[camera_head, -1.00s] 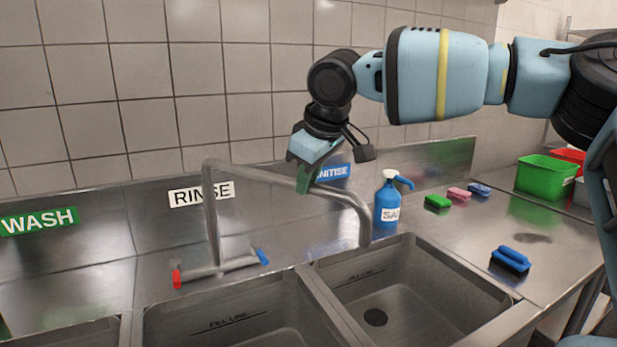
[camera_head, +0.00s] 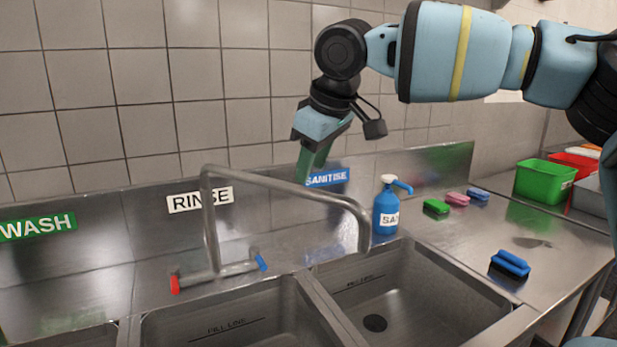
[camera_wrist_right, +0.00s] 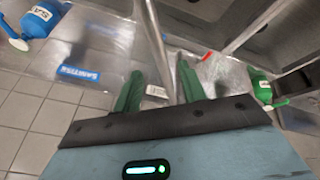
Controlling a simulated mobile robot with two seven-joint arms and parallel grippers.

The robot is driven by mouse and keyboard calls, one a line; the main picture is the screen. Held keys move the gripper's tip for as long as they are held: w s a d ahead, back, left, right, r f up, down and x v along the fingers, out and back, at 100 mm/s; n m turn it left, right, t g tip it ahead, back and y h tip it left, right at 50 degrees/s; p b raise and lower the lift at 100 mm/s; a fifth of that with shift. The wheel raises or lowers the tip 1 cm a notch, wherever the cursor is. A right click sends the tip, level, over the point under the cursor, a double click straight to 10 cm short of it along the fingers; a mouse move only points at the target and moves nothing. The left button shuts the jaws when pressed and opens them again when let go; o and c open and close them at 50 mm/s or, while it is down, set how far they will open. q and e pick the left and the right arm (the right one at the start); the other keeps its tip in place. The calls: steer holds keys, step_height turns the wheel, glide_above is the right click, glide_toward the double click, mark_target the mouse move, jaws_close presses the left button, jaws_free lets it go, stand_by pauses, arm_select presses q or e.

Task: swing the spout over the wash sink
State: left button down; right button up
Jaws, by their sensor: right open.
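The grey spout (camera_head: 290,187) runs right from its riser behind the rinse sink, and its down-turned end hangs near the back left of the right-hand sink. The wash sink (camera_head: 75,338) shows only a sliver at bottom left, below the green WASH sign (camera_head: 40,226). My right gripper (camera_head: 313,165) is open, with green fingers pointing down at the middle of the spout. In the right wrist view a grey tube (camera_wrist_right: 154,40) passes between the lines of the open fingers (camera_wrist_right: 160,88); contact cannot be told. My left gripper is out of view.
The tap base (camera_head: 220,272) has a red and a blue handle. A blue bottle (camera_head: 386,212), several brushes and sponges, and a green tub (camera_head: 544,180) stand on the right-hand counter. The tiled wall and steel splashback lie close behind the gripper.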

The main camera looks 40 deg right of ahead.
steer(key=shift+v, duration=1.45)
